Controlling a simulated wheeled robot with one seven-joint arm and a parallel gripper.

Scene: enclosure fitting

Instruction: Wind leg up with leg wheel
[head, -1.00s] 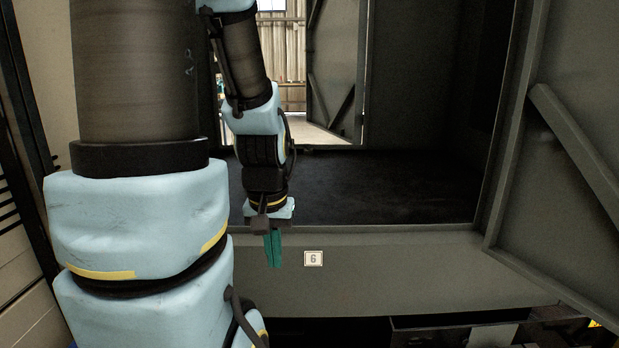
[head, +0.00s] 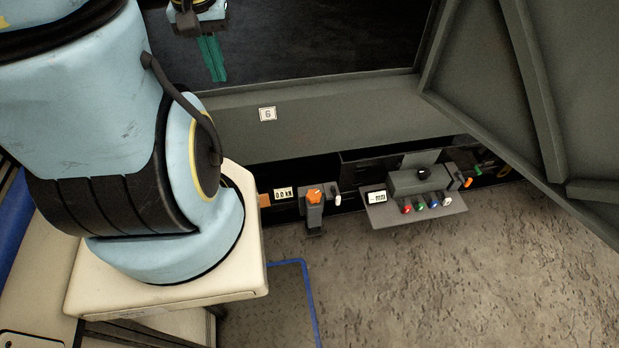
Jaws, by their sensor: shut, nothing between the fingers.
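An orange wheel (head: 314,195) sits on top of a short upright grey leg (head: 314,217) below the grey sill, near the middle of the head view. It looks like the leg wheel. The foot of the leg is near the floor, but I cannot tell whether it touches. My gripper (head: 218,76) is at the top of the view, with its green fingers together and nothing between them. It hangs in front of the dark opening above the sill, up and left of the orange wheel and well apart from it.
A display (head: 283,193) reading about 0.0 KN and a white-tipped lever (head: 337,197) flank the wheel. To the right, a grey control shelf (head: 400,215) carries coloured knobs. An open grey door (head: 540,130) stands at the right. The floor (head: 420,290) in front is clear.

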